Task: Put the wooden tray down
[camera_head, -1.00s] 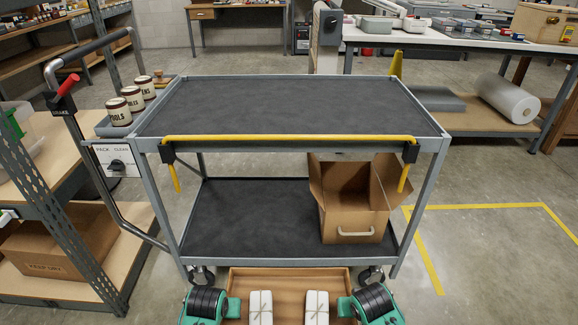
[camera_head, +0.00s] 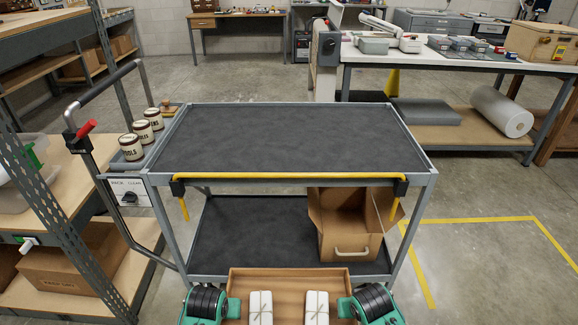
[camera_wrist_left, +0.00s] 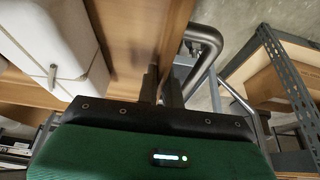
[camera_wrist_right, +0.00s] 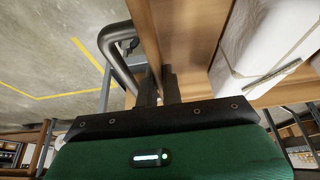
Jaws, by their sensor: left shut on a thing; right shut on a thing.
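The wooden tray (camera_head: 288,282) is at the bottom of the head view, in front of the cart. Two white wrapped bundles tied with string, a left one (camera_head: 261,307) and a right one (camera_head: 315,307), lie in it. My left gripper (camera_wrist_left: 163,88) is shut on the tray's side wall, which also shows in the left wrist view (camera_wrist_left: 135,40). My right gripper (camera_wrist_right: 160,88) is shut on the opposite side wall, seen in the right wrist view (camera_wrist_right: 150,35). The tray's near edge is out of view.
The grey cart has a bare dark top shelf (camera_head: 290,140) with a yellow rail (camera_head: 290,177) along its near edge. Its lower shelf (camera_head: 240,235) holds an open cardboard box (camera_head: 345,238). Several labelled tins (camera_head: 143,133) stand at its left. Shelving (camera_head: 85,215) is close on the left.

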